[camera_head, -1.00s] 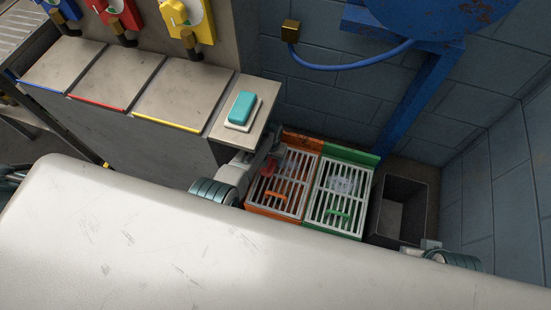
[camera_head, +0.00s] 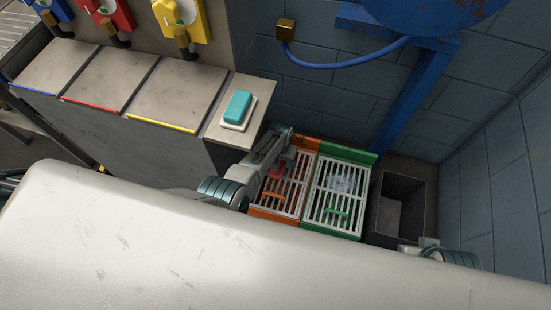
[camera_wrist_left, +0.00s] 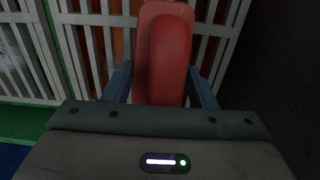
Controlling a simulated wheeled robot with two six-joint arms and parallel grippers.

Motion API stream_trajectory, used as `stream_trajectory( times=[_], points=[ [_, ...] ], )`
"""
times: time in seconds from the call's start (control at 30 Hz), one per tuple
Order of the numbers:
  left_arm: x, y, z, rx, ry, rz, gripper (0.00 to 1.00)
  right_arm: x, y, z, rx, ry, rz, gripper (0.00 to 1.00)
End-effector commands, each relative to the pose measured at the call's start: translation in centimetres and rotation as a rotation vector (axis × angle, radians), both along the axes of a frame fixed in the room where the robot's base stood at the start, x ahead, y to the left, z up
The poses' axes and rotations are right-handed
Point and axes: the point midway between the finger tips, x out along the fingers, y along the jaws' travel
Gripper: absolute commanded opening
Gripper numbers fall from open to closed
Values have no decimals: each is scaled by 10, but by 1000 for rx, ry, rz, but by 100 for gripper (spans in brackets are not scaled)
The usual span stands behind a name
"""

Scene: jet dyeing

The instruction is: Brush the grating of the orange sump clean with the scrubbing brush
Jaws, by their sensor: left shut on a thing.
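The orange sump (camera_head: 306,150) with its pale grating (camera_head: 285,195) lies on the floor below the grey counter. My left gripper (camera_head: 277,162) is over the back left part of this grating. It is shut on the red scrubbing brush (camera_wrist_left: 165,55), whose handle lies between the fingers in the left wrist view. The brush (camera_head: 287,165) shows only in part in the head view. Its bristles are hidden, so I cannot tell whether they touch the bars. An orange handle (camera_head: 279,207) is on the front of the grating. My right gripper is hidden; only part of that arm shows at lower right.
A green sump (camera_head: 345,152) with a similar grating and some whitish residue adjoins on the right. A dark open bin (camera_head: 403,205) stands right of it. A teal block (camera_head: 237,107) sits on the counter end. Block walls close the back and right.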

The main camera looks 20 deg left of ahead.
Motion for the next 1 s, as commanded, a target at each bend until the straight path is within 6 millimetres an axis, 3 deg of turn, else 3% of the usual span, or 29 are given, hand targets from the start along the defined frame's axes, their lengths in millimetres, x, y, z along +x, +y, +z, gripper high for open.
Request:
stream_trajectory(
  times=[0.7, 1.0],
  points=[
    [-2, -48, -3, -1, 0, -1, 15, 0, 0, -8, 0, 0, 0, 36],
    [-3, -59, -3, -1, 2, 0, 15, 0, 0, -9, 0, 0, 0, 36]
  ],
)
